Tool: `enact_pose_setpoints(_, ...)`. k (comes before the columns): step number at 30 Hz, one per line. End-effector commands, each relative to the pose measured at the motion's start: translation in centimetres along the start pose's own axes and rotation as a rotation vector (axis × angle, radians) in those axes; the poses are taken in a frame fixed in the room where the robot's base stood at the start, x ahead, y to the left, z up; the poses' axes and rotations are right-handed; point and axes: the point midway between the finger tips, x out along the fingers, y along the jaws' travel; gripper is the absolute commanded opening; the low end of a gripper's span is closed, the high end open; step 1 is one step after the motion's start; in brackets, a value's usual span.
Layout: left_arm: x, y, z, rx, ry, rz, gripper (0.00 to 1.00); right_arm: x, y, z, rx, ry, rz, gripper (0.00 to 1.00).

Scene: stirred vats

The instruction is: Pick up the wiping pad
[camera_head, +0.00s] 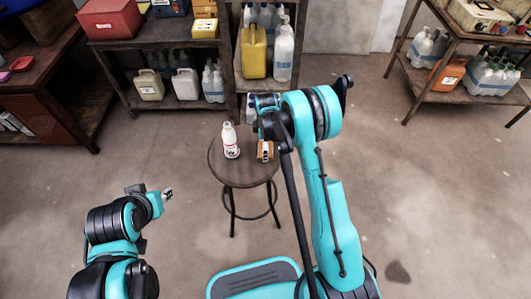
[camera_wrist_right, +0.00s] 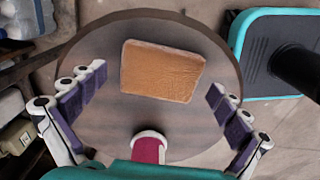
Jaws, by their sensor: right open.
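The wiping pad (camera_wrist_right: 162,70), a tan-orange rectangular slab, lies flat on the round stool top (camera_wrist_right: 205,35) in the right wrist view. In the head view it shows as a small orange patch (camera_head: 263,148), partly hidden by my right arm and gripper. My right gripper (camera_wrist_right: 157,82) is open and empty above the stool, its purple-padded fingers on either side of the pad with gaps between. My left gripper (camera_head: 167,193) is away from the stool at the lower left, too small to judge its opening.
A white bottle with a red-marked label (camera_head: 231,141) stands on the stool, left of the pad, close to my right gripper. Shelves with jugs, including a yellow one (camera_head: 254,52), line the back. A rack (camera_head: 455,90) stands at right. Floor around the stool is clear.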

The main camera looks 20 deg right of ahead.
Motion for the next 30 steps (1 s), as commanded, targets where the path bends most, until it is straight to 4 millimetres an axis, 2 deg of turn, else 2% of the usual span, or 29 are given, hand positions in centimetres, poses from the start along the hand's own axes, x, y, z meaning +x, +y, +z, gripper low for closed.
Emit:
enact_pose_setpoints(1,0.2,0.0,0.1,0.000,0.000,0.000,0.34,0.5,0.0,0.0,0.000,0.000,0.000,1.00)
enact_pose_setpoints(7,0.1,0.0,0.0,0.000,0.000,0.000,0.34,0.3,0.0,0.0,0.000,0.000,0.000,1.00)
enact_pose_setpoints(12,0.1,0.0,0.0,0.000,0.000,0.000,0.34,0.3,0.0,0.0,0.000,0.000,0.000,0.57)
enact_pose_setpoints(23,0.0,0.0,0.0,0.000,0.000,0.000,0.34,0.2,0.0,0.0,0.000,0.000,0.000,0.57)
enact_pose_setpoints(26,-0.2,0.0,-0.1,0.000,0.000,0.000,0.34,-0.3,0.0,0.0,0.000,0.000,0.000,0.57)
enact_pose_setpoints(30,-0.8,0.0,-0.6,0.000,0.000,0.000,0.34,-2.0,-0.1,0.0,0.000,0.000,0.000,0.57)
